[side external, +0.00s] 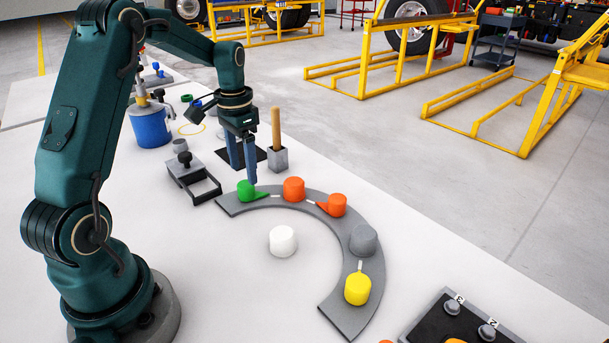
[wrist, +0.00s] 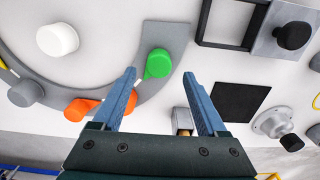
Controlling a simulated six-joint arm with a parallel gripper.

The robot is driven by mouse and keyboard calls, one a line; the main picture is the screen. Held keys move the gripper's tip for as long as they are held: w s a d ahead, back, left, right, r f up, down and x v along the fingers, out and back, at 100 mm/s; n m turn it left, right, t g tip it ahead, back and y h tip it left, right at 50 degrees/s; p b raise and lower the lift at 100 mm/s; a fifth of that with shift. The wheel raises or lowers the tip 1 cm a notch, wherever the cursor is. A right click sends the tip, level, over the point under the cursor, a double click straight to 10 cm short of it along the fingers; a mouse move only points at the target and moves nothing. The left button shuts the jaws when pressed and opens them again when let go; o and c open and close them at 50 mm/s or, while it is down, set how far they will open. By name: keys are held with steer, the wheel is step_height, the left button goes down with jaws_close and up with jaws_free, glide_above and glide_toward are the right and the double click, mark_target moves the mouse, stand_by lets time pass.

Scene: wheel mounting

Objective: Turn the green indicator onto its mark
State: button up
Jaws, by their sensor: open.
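The green indicator (side external: 245,190) is a round knob with a short pointer, at the upper left end of a grey curved plate (side external: 340,314). Its pointer faces right along the plate, toward a short white mark (side external: 276,195); whether the two line up exactly is hard to tell. My gripper (side external: 244,175) points down just above and behind the green knob, with its blue fingers apart and empty. In the wrist view the green indicator (wrist: 158,62) appears between and slightly beyond the open fingertips (wrist: 160,73); no contact is visible.
Two orange knobs (side external: 293,188), a grey knob (side external: 363,239) and a yellow knob (side external: 357,289) stand along the plate. A white cylinder (side external: 283,241) stands inside the curve. A grey block with a wooden handle (side external: 276,130) and a black-framed fixture (side external: 192,178) are close by.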

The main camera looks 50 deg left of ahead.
mark_target(245, 183)
steer(key=shift+d+f+n, duration=0.1)
steer(key=shift+f+n, duration=0.1)
steer(key=shift+n, duration=0.3)
steer(key=shift+f, duration=2.45)
steer(key=shift+c, duration=0.3)
jaws_close()
steer(key=shift+m, duration=0.5)
